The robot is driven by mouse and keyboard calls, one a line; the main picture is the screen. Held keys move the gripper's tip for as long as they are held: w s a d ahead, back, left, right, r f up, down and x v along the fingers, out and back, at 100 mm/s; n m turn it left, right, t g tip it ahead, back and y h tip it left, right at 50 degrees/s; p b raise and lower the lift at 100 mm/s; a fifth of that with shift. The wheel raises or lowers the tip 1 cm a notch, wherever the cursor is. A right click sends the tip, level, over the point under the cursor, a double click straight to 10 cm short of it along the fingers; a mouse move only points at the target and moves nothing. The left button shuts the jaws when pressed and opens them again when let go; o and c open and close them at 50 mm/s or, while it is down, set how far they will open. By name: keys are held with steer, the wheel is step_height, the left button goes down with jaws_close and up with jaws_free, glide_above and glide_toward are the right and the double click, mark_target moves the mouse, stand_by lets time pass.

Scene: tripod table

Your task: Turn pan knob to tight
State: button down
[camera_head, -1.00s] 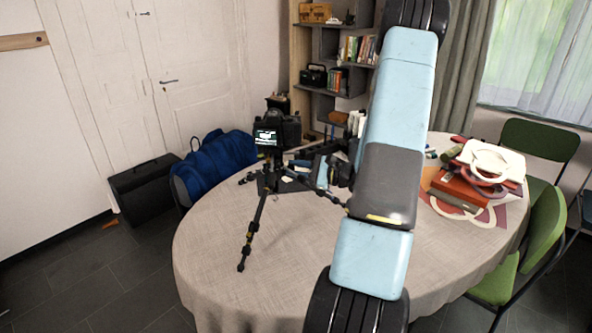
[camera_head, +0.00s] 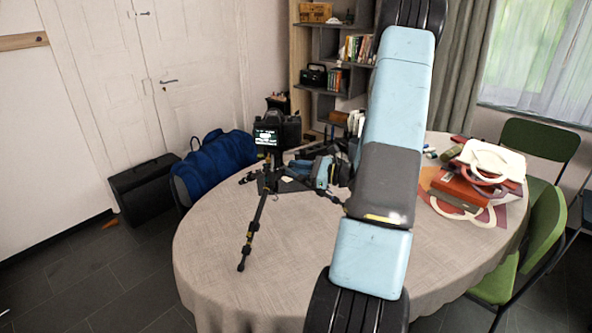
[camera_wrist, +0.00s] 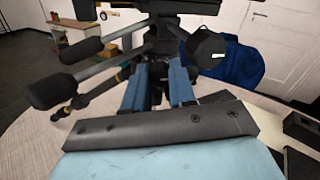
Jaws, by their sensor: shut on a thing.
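A black tripod (camera_head: 250,232) stands on the round table, with a camera (camera_head: 277,133) on top and its screen lit. In the wrist view the tripod head has two padded handles (camera_wrist: 82,50) reaching left and a dark rounded part with a white mark (camera_wrist: 207,52) at right. My gripper (camera_wrist: 158,78) has its two blue fingers on either side of a small dark part at the tripod head, which looks like the pan knob. The fingers mostly hide the knob. In the head view my gripper (camera_head: 318,173) is at the tripod's right, and its fingertips are hard to make out.
The cloth-covered table (camera_head: 225,275) is clear at the front left. A pile of books and cut-out shapes (camera_head: 478,178) lies at its right. A blue bag (camera_head: 215,158) is behind the left edge. Green chairs (camera_head: 540,232) stand at the right.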

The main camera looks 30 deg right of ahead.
steer(key=shift+m, duration=0.4)
steer(key=c, duration=1.2)
jaws_free()
steer(key=v, duration=1.4)
steer(key=shift+w, duration=0.1)
